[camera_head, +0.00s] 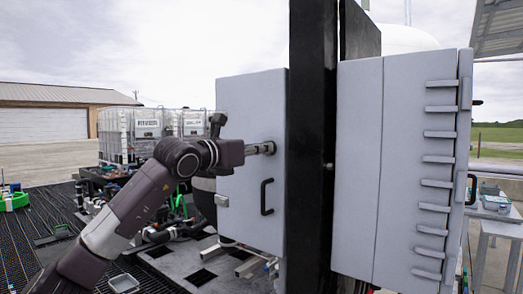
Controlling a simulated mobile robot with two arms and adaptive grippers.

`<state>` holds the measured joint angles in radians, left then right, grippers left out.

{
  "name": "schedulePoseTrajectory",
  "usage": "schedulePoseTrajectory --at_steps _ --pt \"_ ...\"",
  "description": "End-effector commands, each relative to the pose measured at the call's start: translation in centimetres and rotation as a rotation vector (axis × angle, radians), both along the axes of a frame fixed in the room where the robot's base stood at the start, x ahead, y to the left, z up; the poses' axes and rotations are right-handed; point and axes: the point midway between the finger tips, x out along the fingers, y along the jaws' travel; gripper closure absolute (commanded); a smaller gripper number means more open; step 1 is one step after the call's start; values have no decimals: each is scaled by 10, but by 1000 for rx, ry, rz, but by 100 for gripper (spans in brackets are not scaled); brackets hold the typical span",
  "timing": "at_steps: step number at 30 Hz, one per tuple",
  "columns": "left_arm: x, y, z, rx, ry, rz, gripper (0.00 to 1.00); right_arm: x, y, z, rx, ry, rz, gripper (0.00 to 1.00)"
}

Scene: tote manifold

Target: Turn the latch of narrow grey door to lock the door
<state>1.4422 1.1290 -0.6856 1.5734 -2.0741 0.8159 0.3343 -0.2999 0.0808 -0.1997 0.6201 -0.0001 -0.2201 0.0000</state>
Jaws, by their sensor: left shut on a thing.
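The narrow grey door (245,195) stands left of the black post, with its front facing me, and looks closed. A black handle (267,197) is fixed on its right half. My left gripper (266,148) reaches in from the left and meets the door's upper right part, above the handle. It is shut on the latch there. The fingers cover the latch, so its turn angle cannot be seen. My right gripper is not in view.
A black upright post (312,150) stands right beside the narrow door. A larger grey cabinet (400,170) with several ribs is to its right. White tanks (145,135) stand behind my arm. A grey table (497,215) is at the far right.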

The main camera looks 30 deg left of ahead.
Motion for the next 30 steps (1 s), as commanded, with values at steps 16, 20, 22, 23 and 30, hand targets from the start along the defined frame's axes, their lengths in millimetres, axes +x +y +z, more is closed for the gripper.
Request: schedulePoseTrajectory --at_steps 16,20,22,23,30 --pt "0 1 -3 -404 30 -2 100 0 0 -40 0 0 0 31" --pt "0 2 -2 -527 40 -1 100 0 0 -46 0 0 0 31" --pt "0 2 -2 -593 46 0 100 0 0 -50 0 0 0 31" --pt "0 3 -2 -621 48 0 100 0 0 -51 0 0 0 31" --pt "0 3 -2 -849 65 -1 100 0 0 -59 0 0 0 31"
